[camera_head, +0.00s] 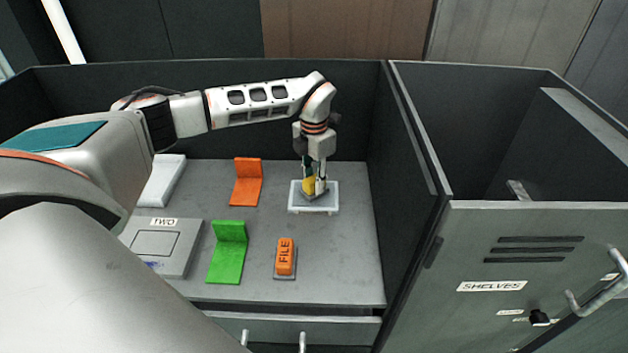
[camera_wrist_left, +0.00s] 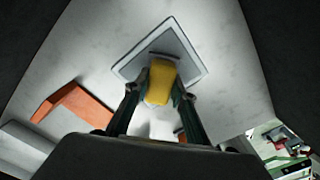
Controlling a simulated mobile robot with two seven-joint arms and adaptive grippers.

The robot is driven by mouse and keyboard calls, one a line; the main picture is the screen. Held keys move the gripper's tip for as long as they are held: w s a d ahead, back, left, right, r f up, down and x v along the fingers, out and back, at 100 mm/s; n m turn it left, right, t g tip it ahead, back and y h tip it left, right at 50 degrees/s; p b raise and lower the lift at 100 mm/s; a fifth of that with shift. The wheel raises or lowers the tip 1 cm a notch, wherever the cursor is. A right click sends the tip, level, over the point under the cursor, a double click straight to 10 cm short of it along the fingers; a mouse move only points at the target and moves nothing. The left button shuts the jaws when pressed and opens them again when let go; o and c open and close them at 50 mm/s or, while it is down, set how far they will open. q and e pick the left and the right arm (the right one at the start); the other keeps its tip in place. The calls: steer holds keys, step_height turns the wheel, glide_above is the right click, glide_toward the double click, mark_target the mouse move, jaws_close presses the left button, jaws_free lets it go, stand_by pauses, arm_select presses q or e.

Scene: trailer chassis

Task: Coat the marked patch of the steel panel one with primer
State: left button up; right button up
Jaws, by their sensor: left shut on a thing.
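My left gripper (camera_head: 315,184) reaches down into the open grey bay and is shut on a yellow block (camera_head: 308,186). The yellow block also shows between the two fingers in the left wrist view (camera_wrist_left: 160,82). It has a grey base and sits in or just above a shallow pale tray (camera_head: 314,209); I cannot tell whether it touches the tray. A grey panel marked TWO (camera_head: 160,267) lies at the left, with a bluish smear near its front edge. No panel marked one can be made out. My right gripper is not in view.
An orange block marked FILE (camera_head: 285,256) stands on the bay floor. A green bracket (camera_head: 228,254), an orange bracket (camera_head: 247,183) and a white bracket (camera_head: 163,180) stand left of the tray. A dark wall (camera_head: 412,170) separates the bay from the cabinet marked SHELVES (camera_head: 480,320).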

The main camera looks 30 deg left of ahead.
arm_select(q)
steer(key=shift+f, duration=0.55)
stand_by(0.6)
steer(key=shift+s+f, duration=0.1)
stand_by(1.9)
step_height(320, 180, up, 3)
steer(key=p, duration=0.3)
steer(key=shift+r+p, duration=0.65)
steer(key=shift+r, duration=1.4)
